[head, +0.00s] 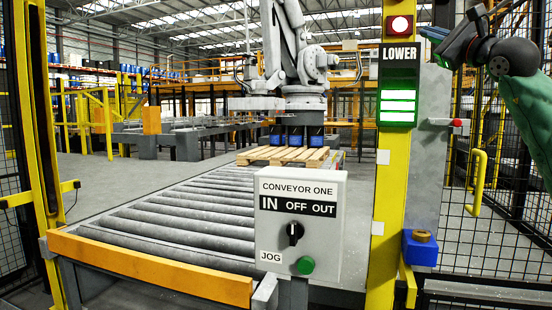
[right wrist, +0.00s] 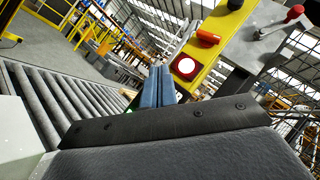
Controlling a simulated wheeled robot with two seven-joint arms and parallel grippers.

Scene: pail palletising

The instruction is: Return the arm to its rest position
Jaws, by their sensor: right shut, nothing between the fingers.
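My right gripper (head: 433,33) is at the upper right of the head view, beside the yellow post and level with its red lamp. Its arm comes in from the right edge. In the right wrist view its two blue-grey fingers (right wrist: 158,85) lie side by side, shut and empty. They appear apart from the post and the controls. My left gripper is not in view.
A yellow post (head: 385,210) carries a red lamp (head: 400,26) and green-lit bars. A control box (head: 330,262) stands before the roller conveyor (head: 175,228). A pallet (head: 283,156) with dark blue pails sits under an industrial arm (head: 290,60). Mesh fencing (head: 520,205) stands at right.

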